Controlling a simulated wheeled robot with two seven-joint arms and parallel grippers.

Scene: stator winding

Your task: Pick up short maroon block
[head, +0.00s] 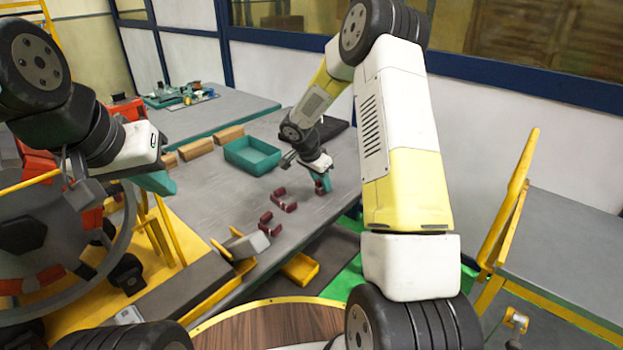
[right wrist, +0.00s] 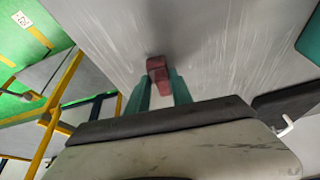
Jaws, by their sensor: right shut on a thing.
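My right gripper (head: 321,184) is over the right part of the grey table, its teal fingers pointing down. It is shut on a short maroon block (head: 319,188). In the right wrist view the block (right wrist: 157,70) sits between the two teal fingertips (right wrist: 160,88), with a dark shadow on the table behind it. I cannot tell whether it still touches the table. My left gripper (head: 157,182) is at the left, by the round stator fixture (head: 85,225), away from the block. Whether its fingers are open or shut is unclear.
More maroon pieces lie on the table (head: 225,205), a bracket-shaped group (head: 285,201) and another nearer group (head: 269,223). A teal bin (head: 252,155) and several tan blocks (head: 197,149) stand along the far side. A grey-and-yellow part (head: 247,244) is at the near edge.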

